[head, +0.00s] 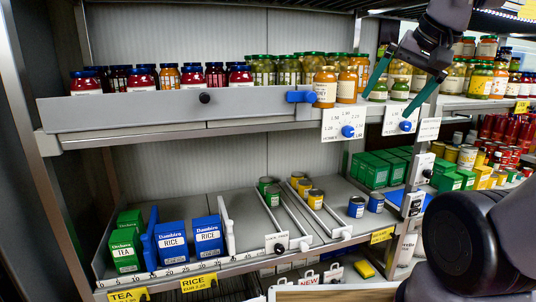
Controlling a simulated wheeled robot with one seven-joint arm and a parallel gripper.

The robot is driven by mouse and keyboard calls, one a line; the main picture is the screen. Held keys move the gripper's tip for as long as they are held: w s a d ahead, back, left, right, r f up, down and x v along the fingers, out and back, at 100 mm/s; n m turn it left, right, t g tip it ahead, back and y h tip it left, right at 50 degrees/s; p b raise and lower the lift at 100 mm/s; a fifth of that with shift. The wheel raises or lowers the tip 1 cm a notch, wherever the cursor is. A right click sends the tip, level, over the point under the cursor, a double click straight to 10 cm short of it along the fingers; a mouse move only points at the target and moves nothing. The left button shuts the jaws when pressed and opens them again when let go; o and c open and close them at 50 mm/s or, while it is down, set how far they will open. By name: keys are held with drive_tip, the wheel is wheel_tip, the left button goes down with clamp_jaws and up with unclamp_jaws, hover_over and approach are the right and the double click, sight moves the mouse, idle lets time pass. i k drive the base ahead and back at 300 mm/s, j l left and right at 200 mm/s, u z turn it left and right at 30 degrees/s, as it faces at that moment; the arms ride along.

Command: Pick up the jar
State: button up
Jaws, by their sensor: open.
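Jars stand in rows on the upper shelf (170,108); the frame does not single out one as the task's jar. At its middle are two orange jars with pale labels, the left one (325,88) and the right one (347,86). My gripper (401,86) hangs at the upper right, its two teal fingers pointing down and spread apart. It is open, and nothing is visibly held. Pale, green-lidded jars (400,78) show between and behind the fingers. I cannot tell how far they are from the fingers. Red-filled jars (85,83) stand at the left.
A grey front rail (250,101) with a blue clip (300,97) edges the upper shelf. Price cards (345,123) hang below. The lower shelf holds rice boxes (173,243), a tea box (126,245), small cans and green boxes (377,172). Metal dividers separate its lanes.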

sight(324, 82)
drive_tip(key=k+j+z, duration=0.15)
drive_tip(key=j+z, duration=0.25)
drive_tip(key=k+j+z, duration=0.35)
drive_tip(key=j, duration=0.15)
drive_tip(key=k+j+z, duration=0.15)
drive_tip(key=j+z, duration=0.25)
